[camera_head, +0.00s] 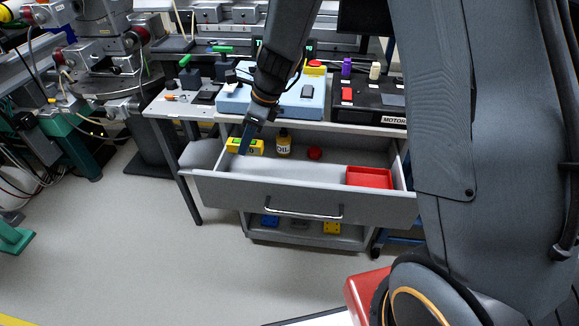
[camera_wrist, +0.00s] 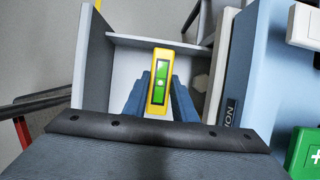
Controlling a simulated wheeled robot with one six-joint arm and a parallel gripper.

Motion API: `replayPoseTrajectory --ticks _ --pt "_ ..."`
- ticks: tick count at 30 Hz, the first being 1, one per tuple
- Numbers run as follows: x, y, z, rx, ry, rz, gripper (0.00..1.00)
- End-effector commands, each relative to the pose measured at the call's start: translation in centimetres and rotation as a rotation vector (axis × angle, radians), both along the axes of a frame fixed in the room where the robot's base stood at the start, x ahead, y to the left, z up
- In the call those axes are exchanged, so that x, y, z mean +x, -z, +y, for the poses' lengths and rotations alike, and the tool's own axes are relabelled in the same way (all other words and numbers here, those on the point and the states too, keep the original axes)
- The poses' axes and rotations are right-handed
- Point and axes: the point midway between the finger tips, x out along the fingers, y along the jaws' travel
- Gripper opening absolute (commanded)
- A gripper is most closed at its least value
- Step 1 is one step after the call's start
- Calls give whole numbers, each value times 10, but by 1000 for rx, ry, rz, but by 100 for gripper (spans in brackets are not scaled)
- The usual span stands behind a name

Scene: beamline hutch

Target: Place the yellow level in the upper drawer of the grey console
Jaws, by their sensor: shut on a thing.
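The yellow level (camera_head: 233,145) shows at the left end of the open upper drawer (camera_head: 310,198) of the grey console in the head view. My gripper (camera_head: 246,141) is shut on it from above. In the wrist view the level (camera_wrist: 159,82), with its green window, stands between the two blue fingers (camera_wrist: 159,100). The drawer (camera_wrist: 150,44) lies beneath and around it there. I cannot tell whether the level touches the drawer floor. The fingers hide part of the level in the head view.
A yellow-labelled oil bottle (camera_head: 284,144), a red ball (camera_head: 314,153) and a red tray (camera_head: 369,177) are in the drawer. A light blue box (camera_head: 314,101) and a black motor unit (camera_head: 372,111) stand on the console top. The drawer's middle floor is clear.

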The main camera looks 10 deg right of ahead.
Motion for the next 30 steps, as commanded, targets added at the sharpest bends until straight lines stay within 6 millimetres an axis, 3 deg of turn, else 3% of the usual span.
replayPoseTrajectory --ticks 6,18,30 --pt "-1 41 0 -1 1 4 0" --pt "0 86 0 -1 1 3 0" --pt "0 93 0 -1 1 1 0"
